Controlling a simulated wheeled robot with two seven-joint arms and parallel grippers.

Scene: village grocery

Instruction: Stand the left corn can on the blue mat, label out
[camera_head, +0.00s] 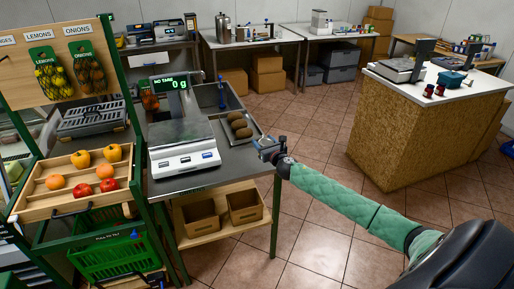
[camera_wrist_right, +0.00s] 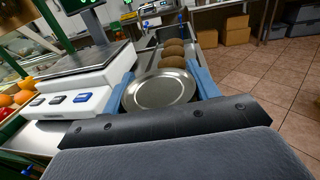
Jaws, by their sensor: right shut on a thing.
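My right gripper (camera_head: 268,148) is at the front right corner of the scale table in the head view. In the right wrist view its blue fingers are shut on a metal can (camera_wrist_right: 160,90), one on each side. Only the round silver lid shows. The can's label is hidden, so I cannot tell whether it is the corn can. I cannot make out a blue mat in either view. My left gripper is not in view.
A white scale (camera_head: 184,147) and a metal tray (camera_head: 237,133) with brown produce stand on the table beside the gripper. A produce rack (camera_head: 70,190) is at the left. A counter (camera_head: 420,120) with red jars (camera_head: 429,91) stands right. Tiled floor lies clear between.

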